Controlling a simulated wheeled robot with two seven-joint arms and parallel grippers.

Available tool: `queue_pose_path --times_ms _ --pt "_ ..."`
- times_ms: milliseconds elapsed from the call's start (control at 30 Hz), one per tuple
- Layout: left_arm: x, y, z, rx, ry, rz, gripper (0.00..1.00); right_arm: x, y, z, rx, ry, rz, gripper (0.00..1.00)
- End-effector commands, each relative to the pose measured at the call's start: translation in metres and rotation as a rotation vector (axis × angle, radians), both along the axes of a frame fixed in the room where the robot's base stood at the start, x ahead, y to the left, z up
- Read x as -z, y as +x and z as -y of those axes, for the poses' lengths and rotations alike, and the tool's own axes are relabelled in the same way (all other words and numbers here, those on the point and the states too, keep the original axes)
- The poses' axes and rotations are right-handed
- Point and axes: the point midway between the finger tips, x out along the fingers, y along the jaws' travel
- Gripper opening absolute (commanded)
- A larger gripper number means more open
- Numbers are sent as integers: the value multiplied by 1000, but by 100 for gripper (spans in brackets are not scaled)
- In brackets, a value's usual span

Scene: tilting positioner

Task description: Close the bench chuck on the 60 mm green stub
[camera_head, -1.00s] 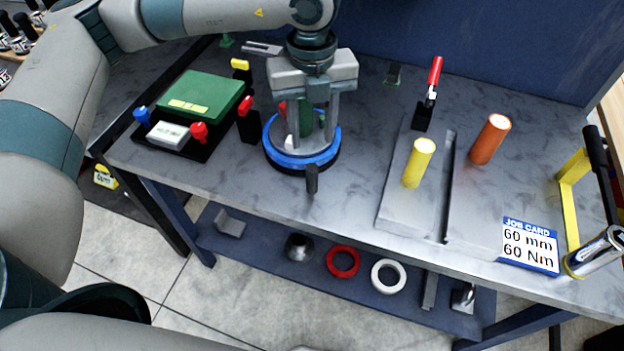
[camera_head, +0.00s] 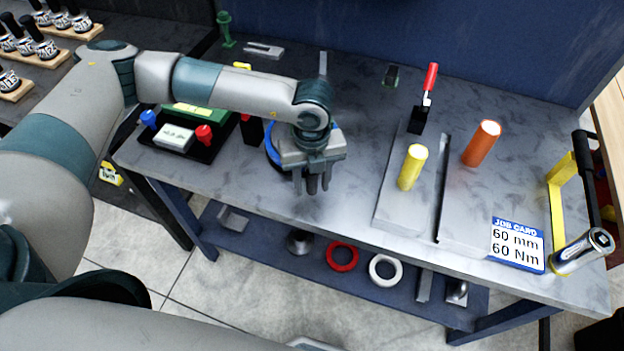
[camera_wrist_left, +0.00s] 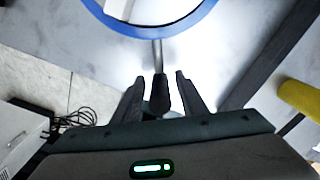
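The bench chuck's blue ring (camera_head: 271,148) shows only at its edge in the head view, mostly covered by my left gripper (camera_head: 312,184). In the left wrist view the blue ring (camera_wrist_left: 200,20) fills the top, with a thin rod leading to a black handle (camera_wrist_left: 160,95). My left gripper (camera_wrist_left: 159,78) is open, its fingers on either side of that handle, with visible gaps. The green stub is hidden now. My right gripper is out of view.
A yellow cylinder (camera_head: 412,167) and an orange cylinder (camera_head: 481,143) stand to the right, near a red-handled clamp (camera_head: 428,85). The job card (camera_head: 517,245) reads 60 mm, 60 Nm. A green-topped device (camera_head: 190,110) lies left. Bare bench lies between chuck and yellow cylinder.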

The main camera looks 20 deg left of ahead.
Motion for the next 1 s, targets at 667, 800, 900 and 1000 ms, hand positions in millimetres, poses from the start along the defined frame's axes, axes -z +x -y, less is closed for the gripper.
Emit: queue_pose_path --times_ms 667,800,900,1000 --pt "7 0 0 0 0 0 0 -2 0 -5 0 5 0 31" --pt "7 0 0 3 0 0 0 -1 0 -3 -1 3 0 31" --pt "8 -1 -2 13 0 0 0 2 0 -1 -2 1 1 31" --pt "9 -3 -5 35 -1 1 0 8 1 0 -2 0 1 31"
